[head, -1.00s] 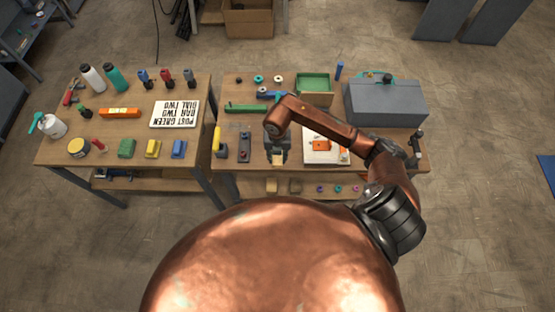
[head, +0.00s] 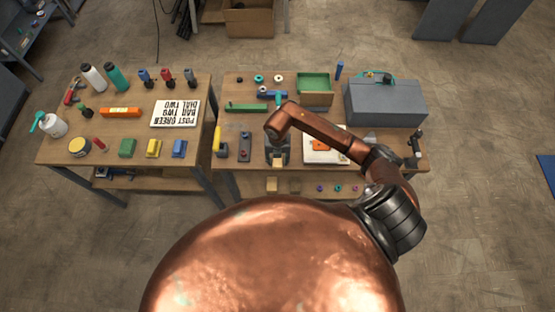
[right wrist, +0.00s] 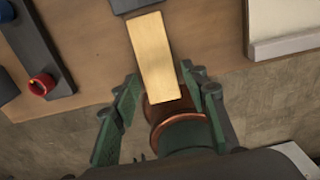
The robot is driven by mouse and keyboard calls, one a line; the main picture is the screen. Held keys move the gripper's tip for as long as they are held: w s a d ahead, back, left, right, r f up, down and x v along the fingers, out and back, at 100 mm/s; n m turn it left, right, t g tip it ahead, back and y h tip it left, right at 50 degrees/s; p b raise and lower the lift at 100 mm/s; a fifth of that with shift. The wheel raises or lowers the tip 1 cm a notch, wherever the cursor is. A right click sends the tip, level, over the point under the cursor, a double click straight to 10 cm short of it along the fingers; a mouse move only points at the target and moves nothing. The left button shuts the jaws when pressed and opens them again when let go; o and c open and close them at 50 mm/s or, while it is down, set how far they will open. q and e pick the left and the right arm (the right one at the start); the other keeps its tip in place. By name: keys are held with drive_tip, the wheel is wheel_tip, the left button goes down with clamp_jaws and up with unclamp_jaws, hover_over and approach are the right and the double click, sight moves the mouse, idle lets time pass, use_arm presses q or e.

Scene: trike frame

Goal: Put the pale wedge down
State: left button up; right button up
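The pale wedge (right wrist: 157,58) shows in the right wrist view as a long, light-wood piece. It lies at the front edge of the brown worktable (right wrist: 95,35), its near end reaching to or slightly past the edge. My right gripper (right wrist: 162,107) is open, with one green-grey finger on each side of the wedge's near end and visible gaps between. My left gripper is not in view.
A dark box with a red knob (right wrist: 42,85) is left of the wedge; a white board (right wrist: 285,25) is to the right. In the head view a grey toolbox (head: 385,104) and a green bin (head: 315,88) stand behind. A lower shelf holds small parts.

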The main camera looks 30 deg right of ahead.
sight(277, 162)
drive_tip(key=shift+o, duration=0.4)
drive_tip(key=shift+r, duration=0.1)
wheel_tip(277, 162, up, 12)
drive_tip(key=shift+b, duration=0.4)
drive_tip(key=shift+a, duration=0.1)
